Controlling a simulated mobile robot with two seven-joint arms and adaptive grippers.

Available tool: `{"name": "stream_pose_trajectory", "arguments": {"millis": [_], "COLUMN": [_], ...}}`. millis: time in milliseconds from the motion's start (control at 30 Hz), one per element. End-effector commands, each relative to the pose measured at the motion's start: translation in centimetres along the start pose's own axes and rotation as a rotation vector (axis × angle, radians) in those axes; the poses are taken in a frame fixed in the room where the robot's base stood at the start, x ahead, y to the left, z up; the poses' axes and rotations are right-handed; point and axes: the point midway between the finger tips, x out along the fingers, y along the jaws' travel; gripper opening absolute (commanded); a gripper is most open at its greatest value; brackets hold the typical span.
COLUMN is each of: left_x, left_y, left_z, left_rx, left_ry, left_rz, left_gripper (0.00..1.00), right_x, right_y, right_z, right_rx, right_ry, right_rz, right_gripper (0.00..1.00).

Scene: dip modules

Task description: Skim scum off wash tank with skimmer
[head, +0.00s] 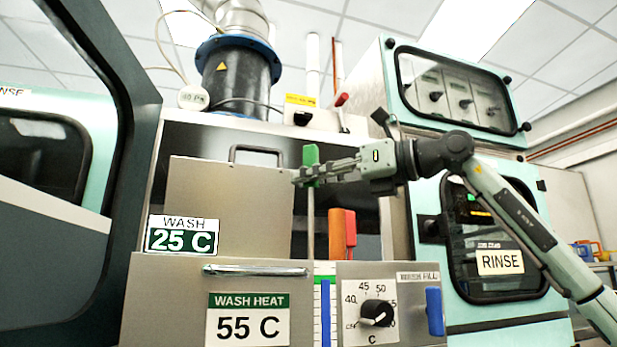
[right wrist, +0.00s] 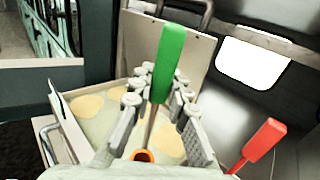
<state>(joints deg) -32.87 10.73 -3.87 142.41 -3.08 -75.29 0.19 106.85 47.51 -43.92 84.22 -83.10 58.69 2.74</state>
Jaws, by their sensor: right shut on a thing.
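The skimmer has a green handle (head: 310,154) and a thin metal shaft (head: 311,225) that runs down behind the front panel. My right gripper (head: 306,175) is shut on the green handle, which stands about upright. In the right wrist view the green handle (right wrist: 168,62) is between the fingers; the skimmer's lower end is hidden. The wash tank (head: 160,300) has a steel front with a "WASH HEAT 55 C" sign. In the right wrist view its pale liquid carries several yellowish scum patches (right wrist: 90,105), beneath and beside my gripper. My left gripper is not in view.
A steel lid (head: 225,205) with a dark handle stands upright behind the tank. An orange-red handled thing (head: 342,235) stands right of the skimmer and close to it. A knob (head: 376,313) and a blue handle (head: 434,311) are on the front. The rinse cabinet (head: 500,280) is at right.

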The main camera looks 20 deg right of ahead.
Motion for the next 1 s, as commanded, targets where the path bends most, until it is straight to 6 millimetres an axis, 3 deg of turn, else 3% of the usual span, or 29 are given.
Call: {"name": "stream_pose_trajectory", "arguments": {"millis": [1000], "left_x": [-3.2], "left_y": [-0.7], "left_z": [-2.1], "left_rx": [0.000], "left_ry": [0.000], "left_rz": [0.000], "left_gripper": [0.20], "right_x": [3.9], "right_y": [-3.8], "right_z": [0.3], "right_rx": [0.001], "right_ry": [-0.001], "right_rz": [0.000], "right_gripper": [0.00]}}
